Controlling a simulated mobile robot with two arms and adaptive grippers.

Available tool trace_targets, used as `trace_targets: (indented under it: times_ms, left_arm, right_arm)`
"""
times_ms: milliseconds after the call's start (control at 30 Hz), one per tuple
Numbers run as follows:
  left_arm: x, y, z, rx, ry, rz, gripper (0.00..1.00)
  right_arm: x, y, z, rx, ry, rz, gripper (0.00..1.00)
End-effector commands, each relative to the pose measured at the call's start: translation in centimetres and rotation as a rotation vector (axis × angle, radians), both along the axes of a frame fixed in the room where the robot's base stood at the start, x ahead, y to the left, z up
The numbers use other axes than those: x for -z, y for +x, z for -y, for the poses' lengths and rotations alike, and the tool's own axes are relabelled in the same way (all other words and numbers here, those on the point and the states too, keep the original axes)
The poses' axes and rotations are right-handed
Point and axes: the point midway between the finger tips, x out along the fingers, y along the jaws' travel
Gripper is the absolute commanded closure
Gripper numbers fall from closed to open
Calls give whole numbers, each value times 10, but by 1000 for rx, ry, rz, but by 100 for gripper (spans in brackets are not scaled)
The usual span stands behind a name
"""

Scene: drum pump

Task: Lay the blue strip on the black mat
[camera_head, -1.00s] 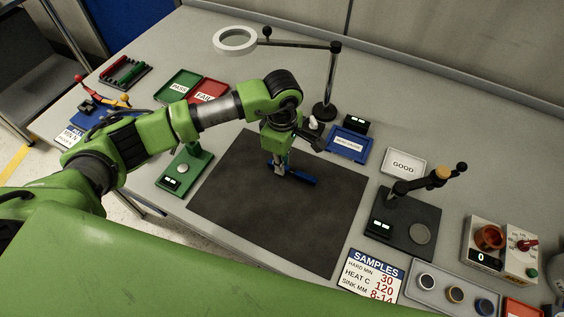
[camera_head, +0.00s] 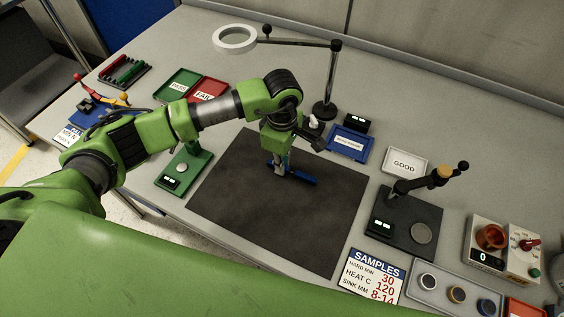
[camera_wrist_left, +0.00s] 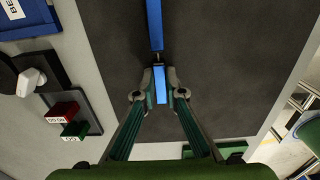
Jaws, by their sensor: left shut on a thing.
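The blue strip (camera_head: 303,180) is at the upper middle of the black mat (camera_head: 250,215), in the head view. My left gripper (camera_head: 279,174) points down over the mat and is shut on the strip. In the left wrist view the strip (camera_wrist_left: 154,25) runs away from between the fingertips (camera_wrist_left: 160,82), with the black mat (camera_wrist_left: 225,60) behind it. The strip is low over the mat; I cannot tell whether it touches. My right gripper is in neither view.
A blue tray (camera_head: 365,152) and a magnifier stand (camera_head: 325,110) are behind the mat. A green stand (camera_head: 185,168) is at its left. A dark gauge base (camera_head: 425,235) and the samples card (camera_head: 372,275) are at its right. Most of the mat is bare.

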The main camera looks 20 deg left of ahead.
Motion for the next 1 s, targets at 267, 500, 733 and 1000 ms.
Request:
trace_targets:
  times_ms: [267, 500, 733, 1000]
  left_arm:
    - [1, 0, 0, 0, 0, 1, 100]
    - [2, 0, 0, 0, 1, 1, 100]
    - [1, 0, 0, 0, 0, 1, 100]
    - [1, 0, 0, 0, 0, 1, 74]
  right_arm:
    - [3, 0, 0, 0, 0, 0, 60]
    - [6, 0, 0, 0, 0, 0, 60]
    - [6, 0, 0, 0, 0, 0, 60]
    - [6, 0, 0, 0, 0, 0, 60]
